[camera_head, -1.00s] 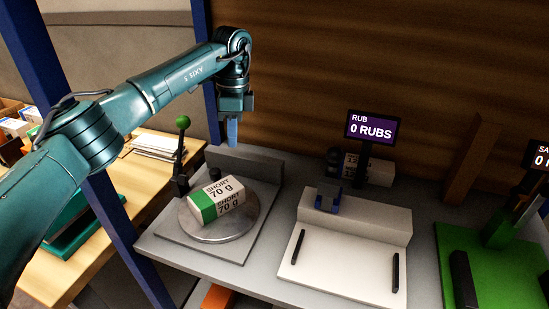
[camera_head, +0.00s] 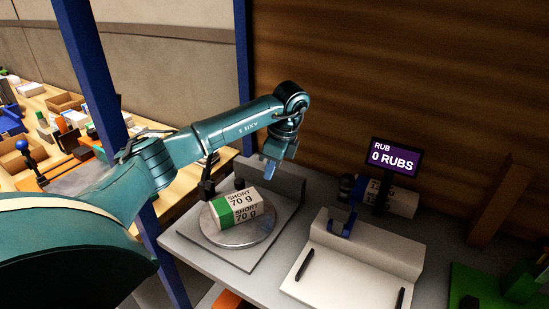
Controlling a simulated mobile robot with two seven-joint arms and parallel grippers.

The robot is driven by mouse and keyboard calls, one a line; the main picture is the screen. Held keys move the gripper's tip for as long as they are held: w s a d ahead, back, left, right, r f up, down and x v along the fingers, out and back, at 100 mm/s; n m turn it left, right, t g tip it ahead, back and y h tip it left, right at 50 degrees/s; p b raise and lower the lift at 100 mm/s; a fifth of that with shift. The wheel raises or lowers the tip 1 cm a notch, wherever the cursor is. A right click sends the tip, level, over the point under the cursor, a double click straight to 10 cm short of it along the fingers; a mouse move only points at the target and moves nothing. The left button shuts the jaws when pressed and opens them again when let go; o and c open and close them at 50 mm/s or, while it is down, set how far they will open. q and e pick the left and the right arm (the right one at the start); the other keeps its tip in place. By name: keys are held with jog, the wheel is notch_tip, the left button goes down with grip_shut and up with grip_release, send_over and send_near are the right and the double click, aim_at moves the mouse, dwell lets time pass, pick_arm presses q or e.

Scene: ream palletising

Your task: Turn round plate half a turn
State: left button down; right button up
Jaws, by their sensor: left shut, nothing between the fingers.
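The round grey plate (camera_head: 245,238) lies on a flat grey base (camera_head: 200,246) in the middle of the view. A white ream with a green end (camera_head: 238,207), marked "SHORT 70 g", lies flat on it, its green end toward the left front. My left gripper (camera_head: 269,170) is shut and empty, pointing down, behind and to the right of the ream in the picture and apart from it. A dark lever (camera_head: 208,189) stands at the plate's left back; its upper part is hidden behind my left arm. My right gripper is not in view.
A grey upright wall (camera_head: 276,183) stands behind the plate. To the right are a white station (camera_head: 345,272) with a blue clamp (camera_head: 344,222) and a "0 RUBS" screen (camera_head: 396,157). A blue post (camera_head: 92,80) stands at left, before a cluttered wooden table.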

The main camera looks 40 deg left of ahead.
pick_arm(q)
jog(key=x, duration=0.3)
jog(key=shift+a+f+p, duration=0.1)
jog(key=shift+f+p, duration=0.2)
jog(key=shift+f, duration=0.1)
jog(key=a, duration=0.1)
jog(key=s+a+p, duration=0.1)
jog(key=a, duration=0.1)
jog(key=shift+s+f, duration=0.1)
jog(key=shift+f, duration=0.1)
jog(key=shift+s+a+f, duration=0.1)
jog(key=shift+s+a, duration=0.05)
jog(key=shift+a, duration=0.25)
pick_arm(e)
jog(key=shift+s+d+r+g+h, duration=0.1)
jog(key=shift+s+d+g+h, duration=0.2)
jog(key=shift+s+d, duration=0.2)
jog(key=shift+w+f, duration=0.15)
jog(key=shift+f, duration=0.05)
